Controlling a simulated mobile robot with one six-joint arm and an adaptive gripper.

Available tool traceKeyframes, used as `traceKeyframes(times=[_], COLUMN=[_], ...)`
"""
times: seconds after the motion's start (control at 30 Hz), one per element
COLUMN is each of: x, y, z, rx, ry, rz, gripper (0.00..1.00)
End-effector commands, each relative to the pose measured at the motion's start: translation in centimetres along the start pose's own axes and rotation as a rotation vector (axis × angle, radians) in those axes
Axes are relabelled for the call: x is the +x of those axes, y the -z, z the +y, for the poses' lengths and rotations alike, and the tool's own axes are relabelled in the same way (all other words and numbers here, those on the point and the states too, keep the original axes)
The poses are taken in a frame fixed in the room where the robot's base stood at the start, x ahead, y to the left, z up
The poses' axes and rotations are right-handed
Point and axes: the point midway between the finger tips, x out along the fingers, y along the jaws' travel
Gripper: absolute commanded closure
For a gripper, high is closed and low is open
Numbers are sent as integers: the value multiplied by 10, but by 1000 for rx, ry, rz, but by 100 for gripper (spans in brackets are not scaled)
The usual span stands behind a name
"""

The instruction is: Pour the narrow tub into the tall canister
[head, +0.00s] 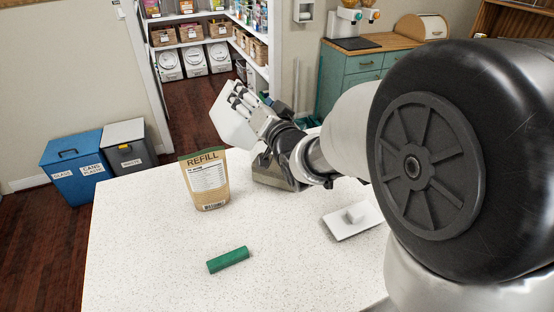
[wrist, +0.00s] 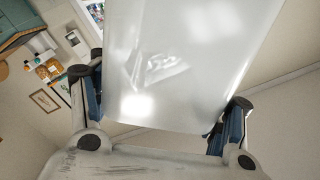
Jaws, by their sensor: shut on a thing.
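The narrow tub (head: 230,120) is a pale, whitish vessel, held tilted in the air above the back of the white table. My gripper (head: 246,103) is shut on it. In the wrist view the tub (wrist: 185,65) fills the middle, between the two fingers of my gripper (wrist: 160,108). Its contents cannot be seen. No other tall canister shows clearly.
Blue (head: 75,170) and grey (head: 128,145) bins stand on the floor left.

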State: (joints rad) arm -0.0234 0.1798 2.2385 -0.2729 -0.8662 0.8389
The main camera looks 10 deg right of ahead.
Motion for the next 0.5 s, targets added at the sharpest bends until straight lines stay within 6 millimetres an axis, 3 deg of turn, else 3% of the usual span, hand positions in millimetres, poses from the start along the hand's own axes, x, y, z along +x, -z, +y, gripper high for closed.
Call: traceKeyframes(times=[0.2, 0.5], x=[0, 0], y=[23, 24], z=[-50, -53], rx=[-299, -348], ry=[5, 0], rz=[5, 1], gripper=[79, 79])
